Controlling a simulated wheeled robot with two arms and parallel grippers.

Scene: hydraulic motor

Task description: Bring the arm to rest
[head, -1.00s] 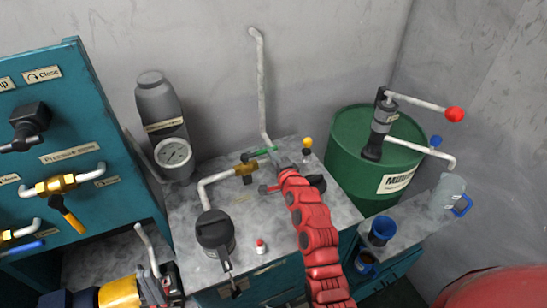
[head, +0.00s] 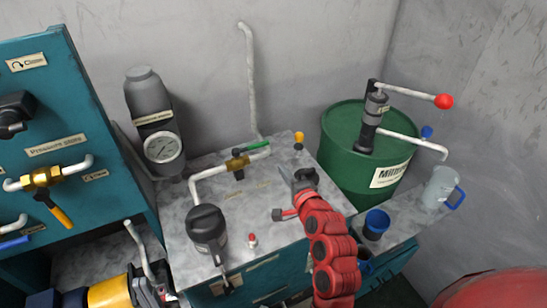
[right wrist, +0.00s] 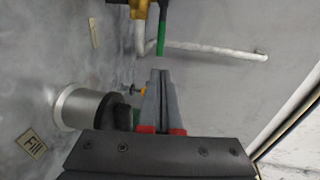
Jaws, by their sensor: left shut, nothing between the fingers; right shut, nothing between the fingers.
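My right gripper (head: 285,173) is at the end of a red segmented arm over the marble-topped cabinet. In the right wrist view its grey fingers (right wrist: 160,100) are together with nothing between them. The tips are apart from the brass valve (head: 236,165) with the green handle (head: 252,147), which also shows in the right wrist view (right wrist: 161,32). A black-capped part (head: 307,177) stands close beside or behind the gripper and is partly hidden.
A gauge cylinder (head: 152,112), black-lidded filler (head: 207,232) and small red-capped part (head: 252,241) stand around the cabinet top (head: 180,215). A green drum (head: 340,135) with a hand pump, a blue cup (head: 376,222) and a jug (head: 440,187) are right. A teal panel is left.

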